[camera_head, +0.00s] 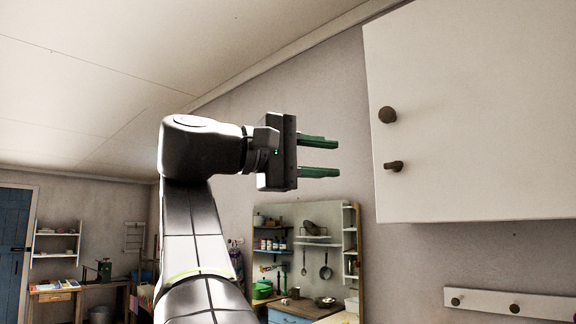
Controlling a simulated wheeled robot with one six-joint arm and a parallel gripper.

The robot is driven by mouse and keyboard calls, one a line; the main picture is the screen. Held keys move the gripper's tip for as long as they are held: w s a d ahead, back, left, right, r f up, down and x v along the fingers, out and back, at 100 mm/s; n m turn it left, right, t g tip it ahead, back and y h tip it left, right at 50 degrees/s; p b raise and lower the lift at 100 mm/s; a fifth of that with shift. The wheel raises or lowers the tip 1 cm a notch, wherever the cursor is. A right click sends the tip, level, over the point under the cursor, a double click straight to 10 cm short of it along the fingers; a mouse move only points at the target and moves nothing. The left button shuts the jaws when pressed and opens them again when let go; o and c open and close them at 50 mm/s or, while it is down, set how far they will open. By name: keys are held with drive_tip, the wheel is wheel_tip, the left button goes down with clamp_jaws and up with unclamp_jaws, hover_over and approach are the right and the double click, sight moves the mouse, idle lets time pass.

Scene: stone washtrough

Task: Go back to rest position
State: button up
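My gripper (338,156) is raised high in the head view and points right. Its two green fingers are apart with a gap between them, and nothing shows in the gap. The fingertips stop to the left of a white wall cabinet (480,110) in the picture, and they look clear of it. My arm rises from the bottom of the view, left of centre, and bends right at the top.
The cabinet has two dark knobs (387,114). A white peg rail (510,303) is below it. A mirror or opening (345,262) shows shelves, utensils and a blue-fronted counter. A blue door (14,250), shelf (57,236) and workbench (54,295) stand far left.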

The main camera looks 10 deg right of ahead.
sight(387, 166)
drive_tip(key=shift+a, duration=0.4)
drive_tip(key=shift+s, duration=0.1)
idle(0.3)
drive_tip(key=p+x, duration=0.2)
drive_tip(key=x, duration=0.9)
drive_tip(key=shift+s+d, duration=0.1)
drive_tip(key=shift+d, duration=0.1)
drive_tip(key=shift+f+p+x, duration=0.2)
drive_tip(key=shift+p+x, duration=0.1)
drive_tip(key=shift+x, duration=0.85)
